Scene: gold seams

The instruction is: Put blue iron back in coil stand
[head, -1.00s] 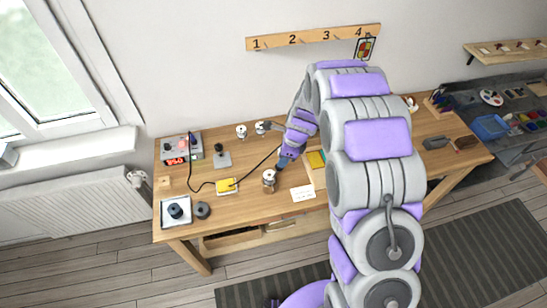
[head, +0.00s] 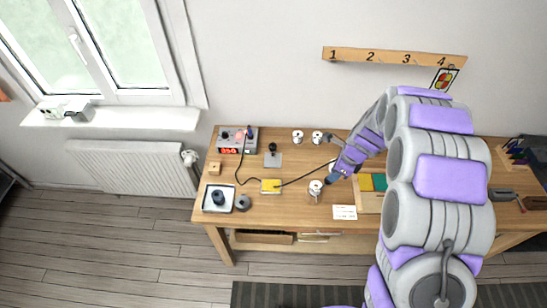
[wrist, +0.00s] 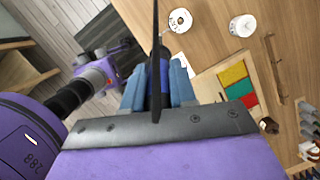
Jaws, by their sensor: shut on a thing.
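My gripper (head: 335,177) is over the middle of the workbench, just right of and above a small white pot in the head view. In the wrist view my gripper (wrist: 156,88) has its blue-grey fingers shut on the blue iron (wrist: 164,72). A dark cord crosses in front of the iron, and its tip is hidden. In the head view the black cord runs from the red-lit station (head: 237,141) past the yellow pad to my gripper. A dark upright piece on a grey plate, which looks like the coil stand (head: 272,157), is left of my gripper and apart from it.
A white pot (head: 316,187) stands close to my gripper. Two more pots (head: 298,137) are at the back. A yellow pad (head: 271,186), a white tray (head: 231,206) and a white card (head: 345,212) lie on the bench (head: 290,215). A wooden tray with coloured pieces (head: 366,200) is to the right.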

